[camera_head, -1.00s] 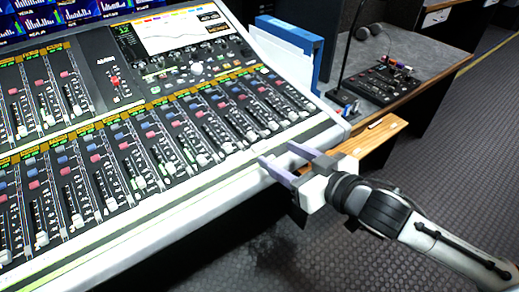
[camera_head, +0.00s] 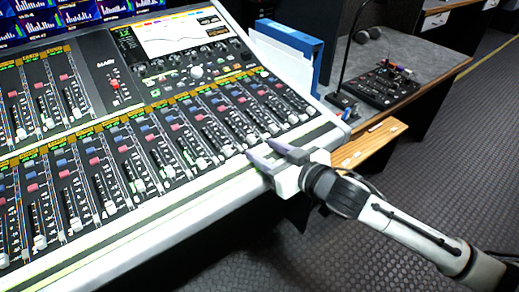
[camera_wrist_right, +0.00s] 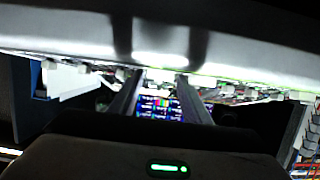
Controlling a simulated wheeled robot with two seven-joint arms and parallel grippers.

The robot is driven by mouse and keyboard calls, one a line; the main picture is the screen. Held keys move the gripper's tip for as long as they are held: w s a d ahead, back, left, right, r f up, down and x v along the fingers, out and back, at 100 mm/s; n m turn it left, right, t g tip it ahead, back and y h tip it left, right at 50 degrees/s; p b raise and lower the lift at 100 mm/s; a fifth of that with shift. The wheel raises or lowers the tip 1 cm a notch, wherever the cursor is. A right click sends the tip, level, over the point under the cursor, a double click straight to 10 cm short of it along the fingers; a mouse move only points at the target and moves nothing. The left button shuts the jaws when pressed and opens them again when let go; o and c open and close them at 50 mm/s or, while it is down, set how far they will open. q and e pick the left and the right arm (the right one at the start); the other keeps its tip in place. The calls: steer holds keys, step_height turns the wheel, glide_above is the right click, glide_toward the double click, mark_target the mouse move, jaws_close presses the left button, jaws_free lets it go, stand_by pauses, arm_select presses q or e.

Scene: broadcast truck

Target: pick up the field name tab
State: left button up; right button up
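My right gripper (camera_head: 266,152) is at the front edge of the mixing console (camera_head: 190,205), near its right end. Its two grey fingers are apart, and I see nothing between them. In the right wrist view, the dark fingers (camera_wrist_right: 158,88) are also spread, with the pale console edge across the top and lit screens beyond. I cannot single out the field name tab in either view; it may be too small or hidden by the gripper. My left gripper is not in view.
Rows of faders (camera_head: 150,160) rise behind the console's front edge. A blue binder (camera_head: 308,42) stands at its right. A desk (camera_head: 425,60) with a small black control box (camera_head: 384,86) is beyond, and a wooden ledge (camera_head: 372,145) lies behind my gripper. The floor at right is clear.

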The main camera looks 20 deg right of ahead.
steer(key=c, duration=0.7)
steer(key=shift+c, duration=0.2)
